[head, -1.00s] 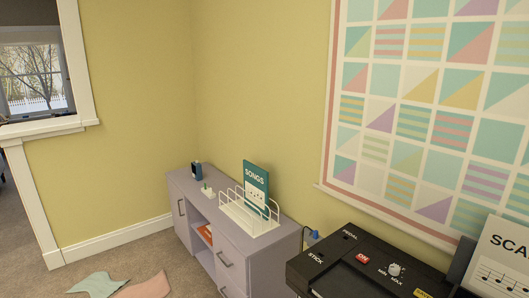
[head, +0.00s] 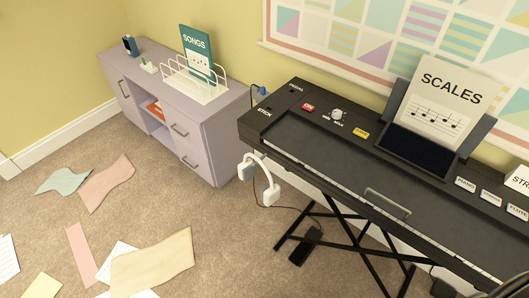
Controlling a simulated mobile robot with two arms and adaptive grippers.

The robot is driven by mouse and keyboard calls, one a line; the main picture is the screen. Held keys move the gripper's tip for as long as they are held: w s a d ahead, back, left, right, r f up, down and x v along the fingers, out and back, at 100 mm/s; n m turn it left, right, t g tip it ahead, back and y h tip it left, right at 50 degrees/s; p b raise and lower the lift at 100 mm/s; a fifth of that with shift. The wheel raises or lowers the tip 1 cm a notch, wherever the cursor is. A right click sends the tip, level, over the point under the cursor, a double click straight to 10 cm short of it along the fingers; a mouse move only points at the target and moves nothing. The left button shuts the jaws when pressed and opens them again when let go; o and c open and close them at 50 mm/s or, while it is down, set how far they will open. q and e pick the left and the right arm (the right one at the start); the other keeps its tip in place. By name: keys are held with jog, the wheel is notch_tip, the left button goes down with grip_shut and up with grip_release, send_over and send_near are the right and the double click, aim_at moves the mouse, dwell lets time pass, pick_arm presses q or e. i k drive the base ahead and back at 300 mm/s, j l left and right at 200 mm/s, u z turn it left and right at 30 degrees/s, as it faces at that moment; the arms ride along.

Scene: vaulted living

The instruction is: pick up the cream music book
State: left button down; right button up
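A cream music book titled "SCALES" (head: 435,103), with a music staff on its cover, stands leaning back on the dark music stand (head: 398,148) of the black keyboard, at the right of the head view. Its front cover is in full view. Neither of my grippers shows in the head view.
A lilac cabinet (head: 215,137) at the left holds a white wire rack (head: 208,93) with a teal "SONGS" book (head: 196,57). White headphones (head: 269,187) hang at the keyboard's (head: 345,165) left end. Papers, including a cream sheet (head: 152,262), lie on the carpet.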

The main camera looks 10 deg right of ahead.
aim_at(443, 101)
jog(key=z, duration=1.75)
jog(key=j+z, duration=0.45)
jog(key=k+j+z, duration=0.2)
jog(key=z, duration=0.3)
